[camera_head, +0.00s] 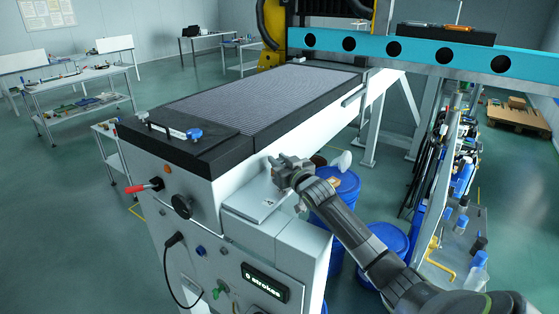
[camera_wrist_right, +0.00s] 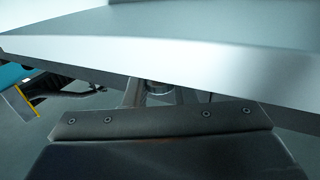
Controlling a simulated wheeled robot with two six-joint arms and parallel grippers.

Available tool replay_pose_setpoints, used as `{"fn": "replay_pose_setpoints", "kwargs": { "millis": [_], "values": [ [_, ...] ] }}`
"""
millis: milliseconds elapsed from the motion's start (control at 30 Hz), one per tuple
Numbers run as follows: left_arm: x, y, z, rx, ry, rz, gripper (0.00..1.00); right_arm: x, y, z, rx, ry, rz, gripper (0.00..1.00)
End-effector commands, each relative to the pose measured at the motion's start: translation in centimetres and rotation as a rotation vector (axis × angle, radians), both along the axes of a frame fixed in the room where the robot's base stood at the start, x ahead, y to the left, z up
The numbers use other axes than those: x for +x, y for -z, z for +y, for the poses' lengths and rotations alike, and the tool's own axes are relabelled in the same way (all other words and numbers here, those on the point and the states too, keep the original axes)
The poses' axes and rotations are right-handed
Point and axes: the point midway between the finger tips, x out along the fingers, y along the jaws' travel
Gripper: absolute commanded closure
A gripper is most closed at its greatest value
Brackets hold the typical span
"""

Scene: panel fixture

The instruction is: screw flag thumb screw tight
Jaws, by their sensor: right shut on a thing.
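My right gripper (camera_head: 284,168) is at the right side of the white machine (camera_head: 245,190), just above a sloped light-grey plate (camera_head: 256,203). In the right wrist view its fingers (camera_wrist_right: 158,97) reach in under the edge of a pale panel (camera_wrist_right: 200,62). They are shut on a small, round, dark metallic piece (camera_wrist_right: 158,87), which I take to be the flag thumb screw. Most of it is hidden by the fingers and the panel, so its flag and seating cannot be made out. My left gripper is not in view.
The machine front carries a red-handled lever (camera_head: 143,187), a black knob (camera_head: 181,206) and a display (camera_head: 265,281) reading "0 strokes". Blue drums (camera_head: 340,188) stand beside my right arm. A blue beam (camera_head: 430,53) crosses behind.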

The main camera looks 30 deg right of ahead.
Motion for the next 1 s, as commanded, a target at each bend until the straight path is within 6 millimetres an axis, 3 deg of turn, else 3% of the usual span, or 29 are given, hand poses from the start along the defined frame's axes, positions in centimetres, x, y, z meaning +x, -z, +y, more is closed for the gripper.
{"fn": "replay_pose_setpoints", "kwargs": {
  "millis": [200, 567, 1000],
  "values": [
    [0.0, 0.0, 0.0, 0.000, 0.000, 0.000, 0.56, 0.0, 0.1, 0.0, 0.000, 0.000, 0.001, 0.56],
    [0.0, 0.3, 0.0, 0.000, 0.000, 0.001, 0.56, -0.4, 0.1, 0.0, -0.001, -0.001, -0.001, 0.56],
    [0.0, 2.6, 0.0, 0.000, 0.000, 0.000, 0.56, -5.6, 0.3, 0.3, -0.004, -0.001, 0.001, 0.56]
  ]
}}
